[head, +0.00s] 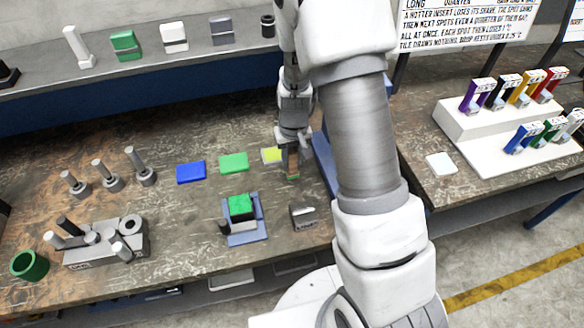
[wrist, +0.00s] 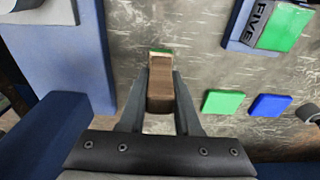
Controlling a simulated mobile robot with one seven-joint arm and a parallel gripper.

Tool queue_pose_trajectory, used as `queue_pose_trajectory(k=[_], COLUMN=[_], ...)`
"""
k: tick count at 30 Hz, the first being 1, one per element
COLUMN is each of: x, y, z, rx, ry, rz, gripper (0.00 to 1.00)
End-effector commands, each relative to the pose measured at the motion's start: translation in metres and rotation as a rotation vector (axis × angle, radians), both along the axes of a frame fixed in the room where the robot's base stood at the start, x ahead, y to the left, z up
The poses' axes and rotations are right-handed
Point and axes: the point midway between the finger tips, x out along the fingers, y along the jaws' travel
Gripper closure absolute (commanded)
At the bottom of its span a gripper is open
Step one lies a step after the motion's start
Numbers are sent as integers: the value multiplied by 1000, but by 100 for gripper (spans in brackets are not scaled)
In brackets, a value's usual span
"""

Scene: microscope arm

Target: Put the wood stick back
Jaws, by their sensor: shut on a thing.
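My gripper (head: 291,150) is shut on the wood stick (head: 293,167), a brown bar held above the worktable. In the wrist view the stick (wrist: 160,88) lies between the two fingers of my gripper (wrist: 160,80), with a pale end and a bit of green at its far tip. A yellow tile (head: 271,155) lies on the table just left of my gripper in the head view, partly covered by it. I cannot tell whether the stick's lower end touches the table.
A green tile (head: 233,162) and a blue tile (head: 191,172) lie to the left. A green block (head: 241,205) sits in a blue holder, with a small grey metal piece (head: 303,216) beside it. A blue fixture (head: 325,160) stands close right of my gripper.

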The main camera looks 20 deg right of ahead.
Motion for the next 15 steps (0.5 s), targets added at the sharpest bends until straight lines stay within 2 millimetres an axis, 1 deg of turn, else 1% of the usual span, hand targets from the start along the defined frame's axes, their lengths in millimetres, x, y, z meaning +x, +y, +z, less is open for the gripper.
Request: queue_pose_trajectory(k=[9, 15], x=[-1, 0], y=[0, 0], z=[-35, -36], rx=[0, 0], ry=[3, -1], rz=[-1, 0], gripper=[100, 100])
